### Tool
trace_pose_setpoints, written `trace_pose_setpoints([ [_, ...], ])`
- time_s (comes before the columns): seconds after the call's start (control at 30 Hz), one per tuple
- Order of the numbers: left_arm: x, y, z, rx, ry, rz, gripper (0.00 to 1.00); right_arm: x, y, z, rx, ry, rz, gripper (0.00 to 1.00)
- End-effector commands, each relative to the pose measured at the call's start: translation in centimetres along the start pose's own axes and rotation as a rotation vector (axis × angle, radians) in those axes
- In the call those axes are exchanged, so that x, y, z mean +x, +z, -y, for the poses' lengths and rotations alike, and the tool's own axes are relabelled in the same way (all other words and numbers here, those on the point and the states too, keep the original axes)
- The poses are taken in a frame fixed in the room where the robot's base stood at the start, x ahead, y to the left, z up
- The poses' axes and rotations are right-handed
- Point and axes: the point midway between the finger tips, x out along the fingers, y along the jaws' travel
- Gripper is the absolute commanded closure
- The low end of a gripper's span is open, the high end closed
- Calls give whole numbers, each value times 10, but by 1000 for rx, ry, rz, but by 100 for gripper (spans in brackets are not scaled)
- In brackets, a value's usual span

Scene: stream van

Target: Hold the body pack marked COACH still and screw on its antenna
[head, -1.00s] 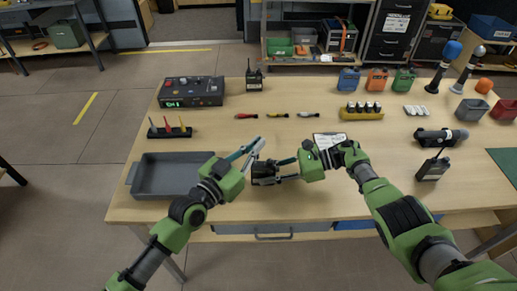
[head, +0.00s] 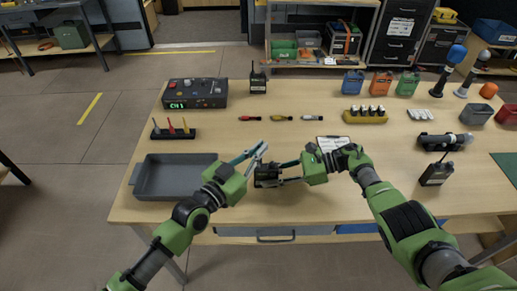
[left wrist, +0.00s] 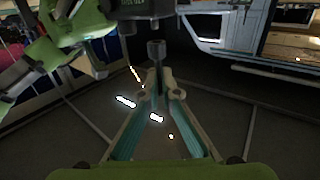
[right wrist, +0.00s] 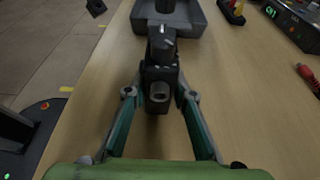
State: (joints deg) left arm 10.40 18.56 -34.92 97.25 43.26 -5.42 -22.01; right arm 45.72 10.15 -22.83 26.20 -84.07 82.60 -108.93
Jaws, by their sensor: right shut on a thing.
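The black body pack (head: 267,176) is near the table's front edge, between my two grippers; its marking is not readable. In the right wrist view the pack (right wrist: 160,76) sits between the fingertips of my right gripper (right wrist: 160,95), which is shut on it. My left gripper (head: 260,150) is just above and left of the pack. In the left wrist view a thin dark antenna (left wrist: 156,49) stands between the nearly closed fingertips of my left gripper (left wrist: 159,92), its thick end beyond them. The pack's dark body (left wrist: 140,9) shows above the antenna, with a gap between.
A grey tray (head: 146,192) lies left of my left gripper. A screwdriver rack (head: 173,133) and a mixer (head: 195,93) stand behind it. Another radio pack (head: 436,173) with an antenna stands at the right; one more (head: 257,83) is at the back. The table's middle has free room.

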Motion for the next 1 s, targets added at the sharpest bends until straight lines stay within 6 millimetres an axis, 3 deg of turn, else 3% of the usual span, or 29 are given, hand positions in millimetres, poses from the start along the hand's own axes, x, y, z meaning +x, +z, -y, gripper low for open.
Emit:
trace_pose_setpoints([
  [1.0,0,14,0,0,0,0,100,0,0,0,0,0,0,100],
])
